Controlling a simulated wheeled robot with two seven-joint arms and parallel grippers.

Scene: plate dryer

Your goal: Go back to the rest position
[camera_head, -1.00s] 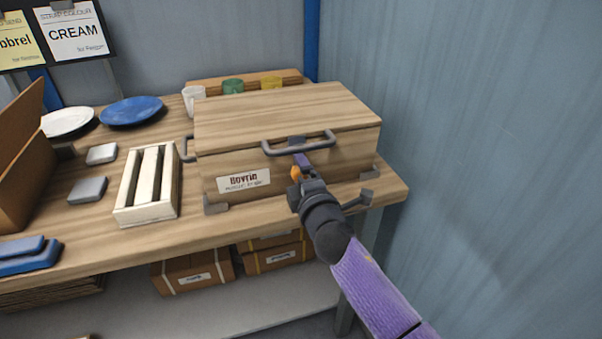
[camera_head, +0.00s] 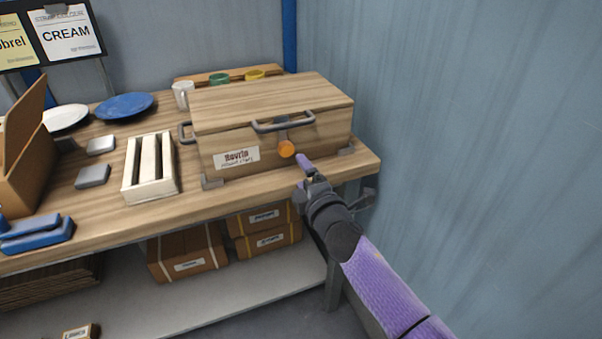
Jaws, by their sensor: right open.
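My right gripper (camera_head: 306,168) is at the front edge of the bench, just in front of and to the right of the wooden box's front face. It is open and apart from the box, and I see nothing held in it. My left gripper is not in view.
A slatted wooden rack (camera_head: 150,168), grey blocks (camera_head: 92,176), a blue plate (camera_head: 125,106), a white plate (camera_head: 66,117) and an open cardboard box (camera_head: 22,140) stand on the bench. A wall (camera_head: 470,140) rises at the right. Cartons (camera_head: 188,251) sit on the shelf below.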

